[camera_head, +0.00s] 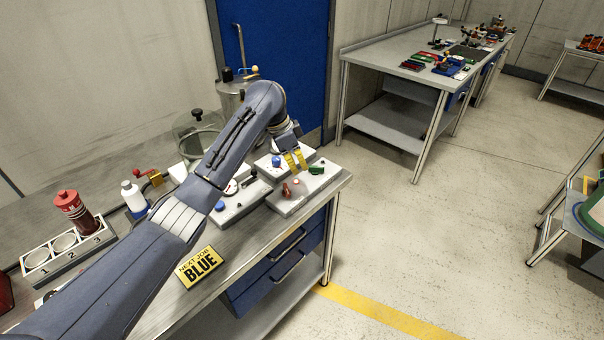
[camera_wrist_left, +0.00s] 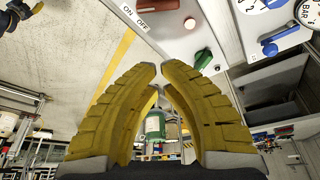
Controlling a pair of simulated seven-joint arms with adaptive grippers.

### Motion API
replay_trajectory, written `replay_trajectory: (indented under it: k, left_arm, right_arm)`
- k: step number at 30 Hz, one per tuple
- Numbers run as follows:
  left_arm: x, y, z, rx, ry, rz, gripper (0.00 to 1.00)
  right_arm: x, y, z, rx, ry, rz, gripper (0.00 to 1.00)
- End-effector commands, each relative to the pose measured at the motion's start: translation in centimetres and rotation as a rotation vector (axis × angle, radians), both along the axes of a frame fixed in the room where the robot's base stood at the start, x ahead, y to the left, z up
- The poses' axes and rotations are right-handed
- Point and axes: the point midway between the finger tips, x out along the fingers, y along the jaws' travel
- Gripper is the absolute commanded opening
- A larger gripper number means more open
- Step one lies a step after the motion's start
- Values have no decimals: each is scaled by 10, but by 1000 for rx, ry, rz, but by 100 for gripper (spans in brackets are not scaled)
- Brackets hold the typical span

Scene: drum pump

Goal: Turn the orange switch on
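A small reddish-orange switch handle (camera_head: 286,190) sits on a pale control box at the right end of the bench in the head view. Its on or off position is too small to tell. My right gripper is not in view.
A green lever (camera_head: 317,170) and a blue knob (camera_head: 276,160) are close to my gripper. A yellow "NEXT JOB BLUE" sign (camera_head: 198,267) stands near the bench's front edge. Open floor lies to the right.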

Motion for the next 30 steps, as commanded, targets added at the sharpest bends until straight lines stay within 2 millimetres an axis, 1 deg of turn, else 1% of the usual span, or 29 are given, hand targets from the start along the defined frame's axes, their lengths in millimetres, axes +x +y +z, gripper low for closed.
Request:
replay_trajectory:
  k: [1,3,7,20,23,26,29,30]
  left_arm:
    - [0,1,5,-1,-2,0,0]
    - [-1,2,9,0,-1,-1,0]
    - [-1,3,12,0,1,-1,0]
    - [-1,4,13,-1,1,0,0]
    - [-3,1,12,-9,9,4,0]
    - [-13,-15,7,-56,56,30,0]
    - [-37,-48,-1,-154,174,95,0]
    - [-50,-65,-4,-206,245,133,0]
  right_arm:
    - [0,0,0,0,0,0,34]
    - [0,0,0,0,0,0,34]
    - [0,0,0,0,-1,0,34]
    - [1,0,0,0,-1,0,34]
    - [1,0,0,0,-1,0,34]
    - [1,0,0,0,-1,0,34]
    - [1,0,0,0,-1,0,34]
    - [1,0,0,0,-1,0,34]
